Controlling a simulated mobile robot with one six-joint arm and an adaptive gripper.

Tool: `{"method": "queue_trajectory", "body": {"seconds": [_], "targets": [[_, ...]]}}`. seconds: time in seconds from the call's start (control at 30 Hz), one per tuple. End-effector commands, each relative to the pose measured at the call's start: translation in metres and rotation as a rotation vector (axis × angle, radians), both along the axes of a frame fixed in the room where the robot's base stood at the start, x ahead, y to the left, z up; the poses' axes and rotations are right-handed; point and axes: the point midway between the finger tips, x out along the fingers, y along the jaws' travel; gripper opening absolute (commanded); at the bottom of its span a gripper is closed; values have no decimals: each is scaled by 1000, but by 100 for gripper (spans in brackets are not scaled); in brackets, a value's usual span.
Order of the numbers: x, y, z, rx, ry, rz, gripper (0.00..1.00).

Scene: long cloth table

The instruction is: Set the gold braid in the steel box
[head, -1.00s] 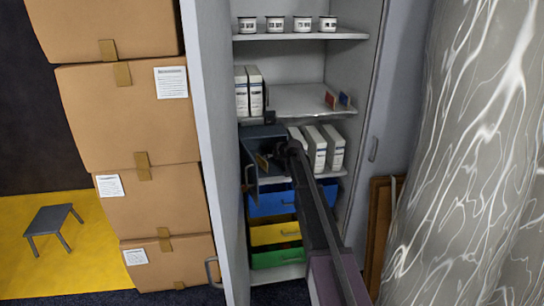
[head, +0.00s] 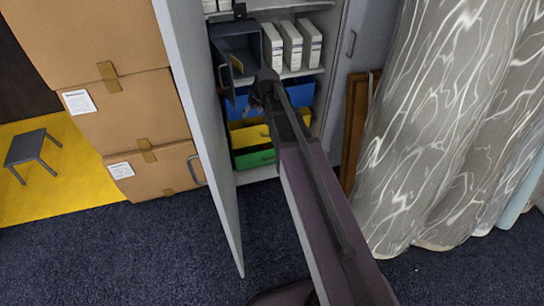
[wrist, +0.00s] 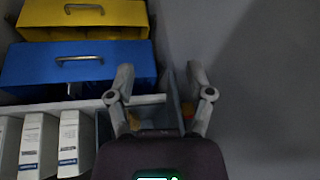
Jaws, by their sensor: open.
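The steel box (head: 238,30) is a dark grey open bin on the cabinet shelf, left of the white cartons. A small gold-brown patch shows at its front; I cannot tell whether it is the braid or a label. In the wrist view my gripper (wrist: 160,74) has its two fingers spread apart with nothing seen between the tips. Behind the fingers is part of a grey-blue box wall (wrist: 174,95). A small orange-gold piece (wrist: 133,121), possibly the gold braid, shows beside the left finger, mostly hidden.
White cartons (head: 292,45) stand just right of the box. Blue (wrist: 78,65) and yellow (wrist: 82,20) drawers lie below the shelf. The open cabinet door (head: 202,125) stands close on the left, with stacked cardboard boxes (head: 140,120) beyond. A patterned curtain (head: 440,120) hangs right.

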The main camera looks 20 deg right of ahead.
Motion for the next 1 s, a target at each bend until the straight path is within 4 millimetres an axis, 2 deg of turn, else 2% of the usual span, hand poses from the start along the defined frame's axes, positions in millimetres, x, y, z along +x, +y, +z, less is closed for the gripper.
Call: {"method": "queue_trajectory", "body": {"seconds": [0.03,0.2,0.3,0.4,0.57,1.0], "targets": [[-41,1,-4,-19,54,-20,68],[-131,-3,-13,-93,222,-111,68],[-170,-8,-15,-133,295,-161,68],[-195,-11,-16,-163,341,-197,68],[-210,-13,-16,-183,372,-223,68],[-209,-13,-16,-183,372,-223,68]]}}
